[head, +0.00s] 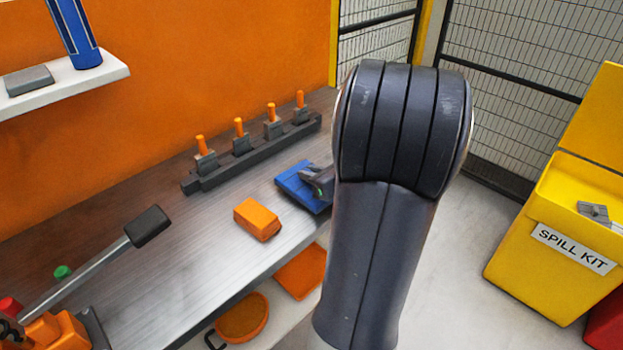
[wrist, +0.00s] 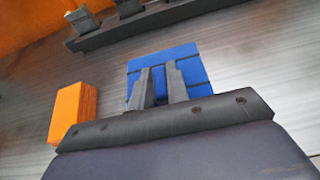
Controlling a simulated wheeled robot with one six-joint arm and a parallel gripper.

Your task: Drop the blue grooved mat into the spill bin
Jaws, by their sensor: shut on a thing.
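The blue grooved mat (head: 295,180) is at the right part of the grey bench, partly hidden behind my arm in the head view. In the wrist view the blue mat (wrist: 183,68) shows dark grooves and lies between and beyond my fingers. My gripper (wrist: 160,75) is shut on the mat; its fingers (head: 318,180) also show at the mat in the head view. I cannot tell whether the mat touches the bench. The yellow spill bin (head: 545,275), labelled SPILL KIT, stands on the floor at the right with its lid up and a grey object at its opening.
An orange block (head: 258,219) lies on the bench close left of the mat. A dark rail (head: 250,151) with several orange-tipped levers runs behind. A grey-handled lever (head: 95,260) stands at front left. Mesh fencing (head: 510,90) closes the back; open floor lies between bench and bin.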

